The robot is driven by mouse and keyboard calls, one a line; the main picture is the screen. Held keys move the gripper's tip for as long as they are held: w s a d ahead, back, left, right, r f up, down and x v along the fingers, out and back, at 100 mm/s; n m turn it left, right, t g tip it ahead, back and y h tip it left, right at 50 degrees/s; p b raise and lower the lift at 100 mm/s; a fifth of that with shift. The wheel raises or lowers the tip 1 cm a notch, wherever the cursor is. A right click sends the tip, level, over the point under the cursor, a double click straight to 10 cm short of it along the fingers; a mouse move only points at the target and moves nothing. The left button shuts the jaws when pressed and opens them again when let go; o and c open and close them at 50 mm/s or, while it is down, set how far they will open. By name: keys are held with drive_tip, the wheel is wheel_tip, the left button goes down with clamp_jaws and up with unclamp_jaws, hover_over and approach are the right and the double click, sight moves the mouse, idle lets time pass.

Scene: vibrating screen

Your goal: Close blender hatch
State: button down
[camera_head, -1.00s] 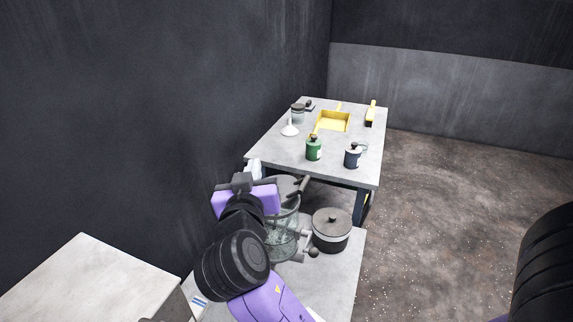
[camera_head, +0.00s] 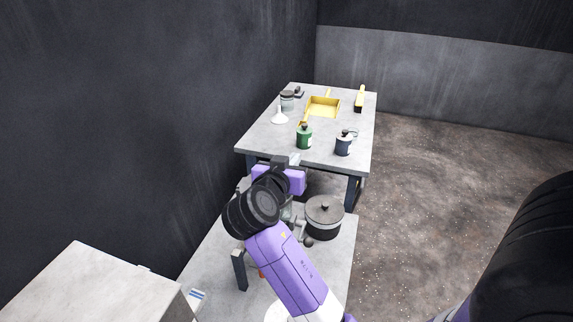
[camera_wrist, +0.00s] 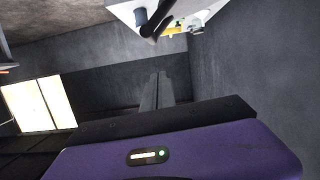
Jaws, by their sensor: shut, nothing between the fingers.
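The blender is mostly hidden behind my arm in the head view. Only grey metal parts with a dark knob (camera_head: 303,229) show beside the arm. I cannot make out the hatch or whether it is open. My gripper shows in the head view as a purple block (camera_head: 290,180) above the near table, in front of the far table's front edge. In the wrist view its dark fingers (camera_wrist: 157,90) are together with nothing between them.
A lidded pot (camera_head: 323,217) stands right of the blender on the near table (camera_head: 215,267). The far table (camera_head: 265,145) holds a yellow dustpan (camera_head: 322,106), a brush (camera_head: 360,98), a green bottle (camera_head: 304,138) and a dark bottle (camera_head: 343,144). A wall runs along the left.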

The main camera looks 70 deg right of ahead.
drive_tip(key=shift+s+f, duration=0.15)
drive_tip(key=shift+f, duration=1.85)
drive_tip(key=f+b, duration=0.2)
drive_tip(key=b, duration=0.1)
drive_tip(key=shift+s+m, duration=0.3)
drive_tip(key=shift+s, duration=0.05)
drive_tip(key=f+b, duration=0.1)
drive_tip(key=b, duration=0.1)
drive_tip(key=s+f+m+b, duration=0.1)
drive_tip(key=b, duration=0.1)
drive_tip(key=f+m+t+b, duration=0.1)
drive_tip(key=b, duration=0.1)
drive_tip(key=shift+s+f, duration=0.25)
drive_tip(key=shift+f, duration=0.1)
